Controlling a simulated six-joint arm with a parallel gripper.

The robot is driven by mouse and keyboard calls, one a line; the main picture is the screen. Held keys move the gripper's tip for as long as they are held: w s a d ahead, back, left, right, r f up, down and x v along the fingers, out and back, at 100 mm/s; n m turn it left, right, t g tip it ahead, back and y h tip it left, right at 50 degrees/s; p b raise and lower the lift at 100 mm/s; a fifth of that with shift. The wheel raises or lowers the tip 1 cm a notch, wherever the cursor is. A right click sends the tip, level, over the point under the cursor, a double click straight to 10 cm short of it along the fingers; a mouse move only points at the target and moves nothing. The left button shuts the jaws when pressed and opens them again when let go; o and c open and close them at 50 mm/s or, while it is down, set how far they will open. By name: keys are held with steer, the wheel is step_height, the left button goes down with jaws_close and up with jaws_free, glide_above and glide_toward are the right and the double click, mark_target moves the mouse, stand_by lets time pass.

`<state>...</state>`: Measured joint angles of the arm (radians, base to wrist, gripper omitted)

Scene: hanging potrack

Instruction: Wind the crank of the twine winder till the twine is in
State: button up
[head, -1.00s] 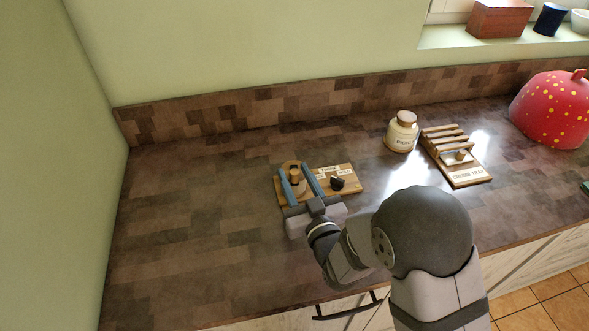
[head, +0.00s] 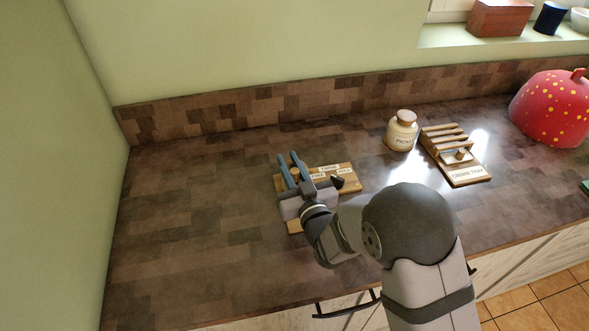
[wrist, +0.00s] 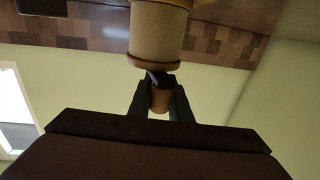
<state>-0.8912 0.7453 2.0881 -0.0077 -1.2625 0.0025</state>
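The twine winder is a wooden board (head: 350,187) with small white labels and a dark pointed knob (head: 337,182), lying on the counter. In the wrist view its drum of pale wound twine (wrist: 158,35) has brown rims, and a wooden crank knob (wrist: 160,98) sits on a dark arm beside it. My gripper (head: 288,160) is over the winder's left part, with its two blue fingers either side of the crank knob. In the wrist view the fingers (wrist: 160,90) appear closed against both sides of the knob. My gripper hides much of the drum and board in the head view.
A cream jar (head: 402,135) with a wooden lid and a slatted crumb tray (head: 455,155) stand to the right. A red spotted dome (head: 552,110) is at the far right. The counter (head: 190,210) left of the winder is clear; a wall bounds it.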

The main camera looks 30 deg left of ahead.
steer(key=shift+a+b, duration=0.1)
steer(key=shift+b, duration=0.25)
jaws_close()
steer(key=shift+m+t+h, duration=0.7)
steer(key=shift+t, duration=0.1)
steer(key=shift+s+a+m+t+h+b, duration=0.1)
steer(key=shift+a+m+t+h+b, duration=0.05)
steer(key=shift+m+t+h+b, duration=0.3)
steer(key=shift+m+t+h, duration=0.35)
steer(key=shift+h, duration=0.2)
steer(key=shift+a+h+b, duration=0.15)
steer(key=shift+h+b, duration=0.15)
steer(key=shift+r+m+t+h, duration=0.1)
steer(key=shift+m+t+h, duration=0.5)
steer(key=shift+m+h, duration=0.2)
steer(key=shift+a+h, duration=0.1)
steer(key=shift+h, duration=0.2)
steer(key=shift+m+t+h, duration=0.6)
steer(key=shift+m+h, duration=0.2)
steer(key=shift+r+h, duration=0.1)
steer(key=shift+h, duration=0.2)
